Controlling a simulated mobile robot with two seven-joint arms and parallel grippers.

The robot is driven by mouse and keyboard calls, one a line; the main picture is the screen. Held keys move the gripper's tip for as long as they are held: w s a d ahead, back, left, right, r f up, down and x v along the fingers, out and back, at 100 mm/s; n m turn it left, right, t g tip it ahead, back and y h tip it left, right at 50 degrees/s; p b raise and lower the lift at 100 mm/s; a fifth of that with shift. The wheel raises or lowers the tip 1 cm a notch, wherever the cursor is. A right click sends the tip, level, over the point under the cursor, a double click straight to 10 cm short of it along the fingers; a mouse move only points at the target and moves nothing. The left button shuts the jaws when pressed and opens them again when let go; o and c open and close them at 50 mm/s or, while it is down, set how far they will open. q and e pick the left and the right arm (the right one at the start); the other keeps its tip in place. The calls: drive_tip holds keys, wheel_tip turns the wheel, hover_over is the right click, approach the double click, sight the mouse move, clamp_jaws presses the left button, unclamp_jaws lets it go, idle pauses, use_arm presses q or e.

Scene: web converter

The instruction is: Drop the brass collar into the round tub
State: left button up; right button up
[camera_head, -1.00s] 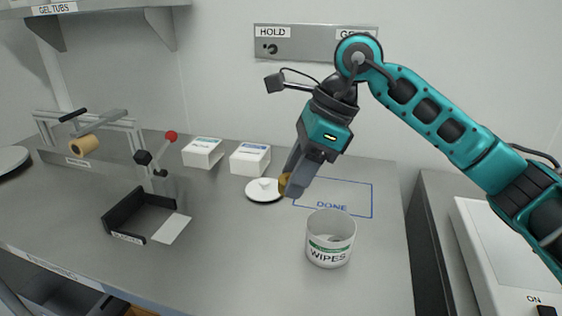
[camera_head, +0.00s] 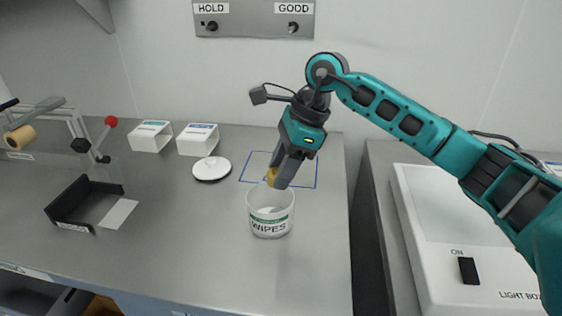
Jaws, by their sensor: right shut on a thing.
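The round tub (camera_head: 270,222) is a white open tub with a WIPES label. It stands upright on the grey bench near the DONE outline. My right gripper (camera_head: 274,182) points down just above the back rim of the tub. It is shut on the brass collar (camera_head: 271,176), a small gold-coloured piece mostly hidden by the fingers. The tub's inside shows only in part. My left gripper is not in view.
A white round lid (camera_head: 212,168) lies left of the tub. Two white boxes (camera_head: 198,139) stand behind it. A black tray (camera_head: 80,198) and a roll fixture (camera_head: 22,138) are at the left. A light box (camera_head: 440,215) is at the right. The bench front is clear.

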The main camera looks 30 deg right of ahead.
drive_tip(key=shift+f+b, duration=0.8)
drive_tip(key=shift+f, duration=0.8)
drive_tip(key=o, duration=1.3)
drive_tip(key=v, duration=1.3)
